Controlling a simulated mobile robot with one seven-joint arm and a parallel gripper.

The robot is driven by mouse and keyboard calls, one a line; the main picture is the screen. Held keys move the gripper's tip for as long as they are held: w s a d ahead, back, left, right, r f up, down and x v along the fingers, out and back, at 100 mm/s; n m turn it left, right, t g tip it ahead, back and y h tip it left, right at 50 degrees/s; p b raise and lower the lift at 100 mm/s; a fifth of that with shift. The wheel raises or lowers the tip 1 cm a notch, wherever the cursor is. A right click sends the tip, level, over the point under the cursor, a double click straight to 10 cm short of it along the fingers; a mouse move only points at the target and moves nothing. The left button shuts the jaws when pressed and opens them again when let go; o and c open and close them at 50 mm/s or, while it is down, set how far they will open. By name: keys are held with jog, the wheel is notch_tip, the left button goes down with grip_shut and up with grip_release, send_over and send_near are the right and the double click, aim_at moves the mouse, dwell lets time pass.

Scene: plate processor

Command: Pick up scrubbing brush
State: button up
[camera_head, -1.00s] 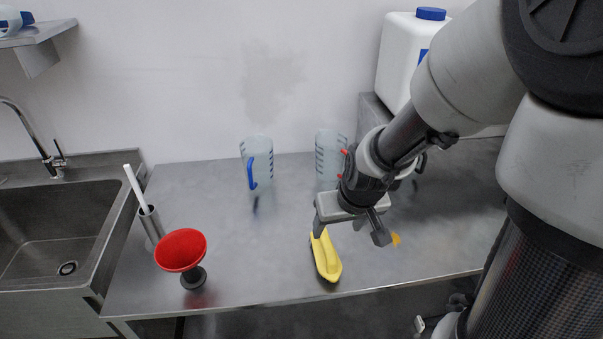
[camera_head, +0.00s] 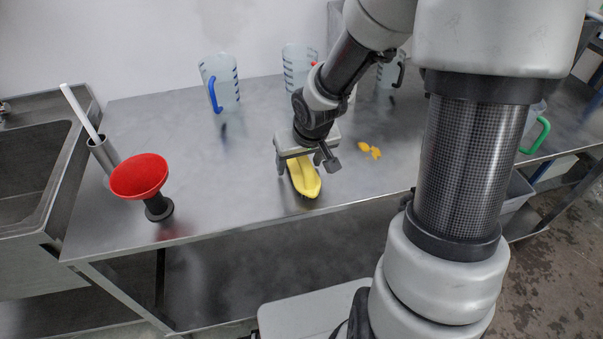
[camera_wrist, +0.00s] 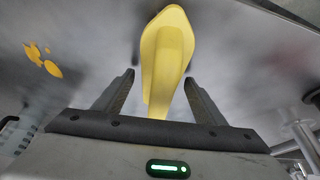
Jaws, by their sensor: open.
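The scrubbing brush is a yellow, boat-shaped piece (camera_head: 306,180) lying on the metal table near its front edge. My gripper (camera_head: 304,168) is open and stands over the rear end of the brush, with one finger on each side. In the wrist view the brush (camera_wrist: 166,55) lies lengthwise between the two fingers of my gripper (camera_wrist: 159,85) and reaches out past their tips. Gaps show between the brush and both fingers there. The brush's rear end is partly hidden by my gripper in the head view.
A red funnel (camera_head: 139,176) on a dark stand and a metal holder (camera_head: 104,154) with a white stick are at the left. A blue-handled jug (camera_head: 221,84) and more jugs stand behind. Small orange-yellow pieces (camera_head: 370,149) lie right of my gripper. Bare table lies left of the brush.

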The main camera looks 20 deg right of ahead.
jog(key=shift+f, duration=0.1)
jog(key=c, duration=1.2)
notch_tip(320, 180, up, 10)
jog(key=p, duration=0.5)
jog(key=o, duration=0.5)
jog(key=shift+c, duration=1.4)
jog(key=shift+w, duration=0.1)
